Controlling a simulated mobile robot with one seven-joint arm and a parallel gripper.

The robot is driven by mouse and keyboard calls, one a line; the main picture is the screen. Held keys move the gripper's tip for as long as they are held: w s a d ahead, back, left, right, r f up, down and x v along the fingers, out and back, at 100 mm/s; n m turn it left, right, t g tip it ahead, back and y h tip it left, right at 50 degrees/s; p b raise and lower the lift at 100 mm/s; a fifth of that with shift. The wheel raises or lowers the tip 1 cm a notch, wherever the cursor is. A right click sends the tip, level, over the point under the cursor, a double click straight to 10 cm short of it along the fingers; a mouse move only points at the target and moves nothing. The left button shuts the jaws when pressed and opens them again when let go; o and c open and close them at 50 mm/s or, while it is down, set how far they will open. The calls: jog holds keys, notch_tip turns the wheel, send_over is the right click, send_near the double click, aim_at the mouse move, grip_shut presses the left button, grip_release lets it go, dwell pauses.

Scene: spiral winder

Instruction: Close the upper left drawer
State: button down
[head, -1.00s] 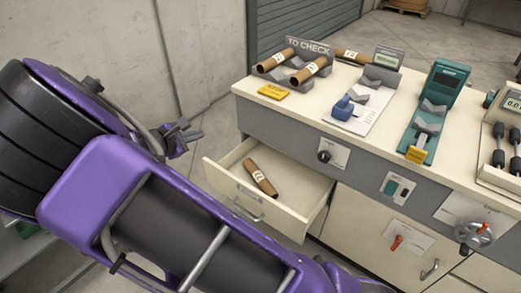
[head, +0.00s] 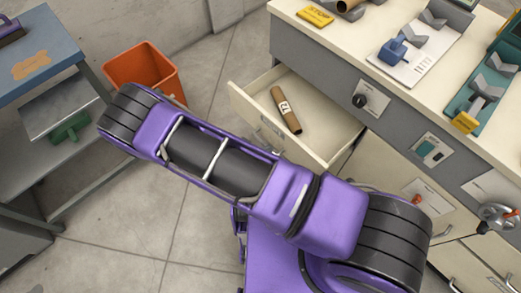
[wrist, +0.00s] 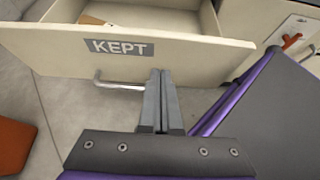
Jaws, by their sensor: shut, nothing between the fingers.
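The upper left drawer (head: 252,112) is pulled open from the cream cabinet, with a brown cardboard tube (head: 286,110) lying inside. In the wrist view, its front panel (wrist: 200,52) bears a grey "KEPT" label (wrist: 119,48) and a bar handle (wrist: 115,86) below the label. My gripper (wrist: 158,72) is shut and empty, with its fingertips pointing at the lower part of the panel, right of the handle. I cannot tell whether the fingertips touch the panel. In the head view my purple arm hides the gripper and part of the drawer front.
An orange bin (head: 140,70) stands left of the drawer, and a grey-blue workbench (head: 40,55) stands at the far left. The cabinet top (head: 330,50) carries V-block stands and a yellow tag. A lower door with a red knob is right of the drawer.

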aim_at(287, 137)
jog(key=x, duration=0.2)
jog(key=r+x, duration=0.1)
jog(key=x, duration=0.4)
jog(key=shift+w+d+r, duration=0.2)
jog(key=shift+w+d, duration=0.4)
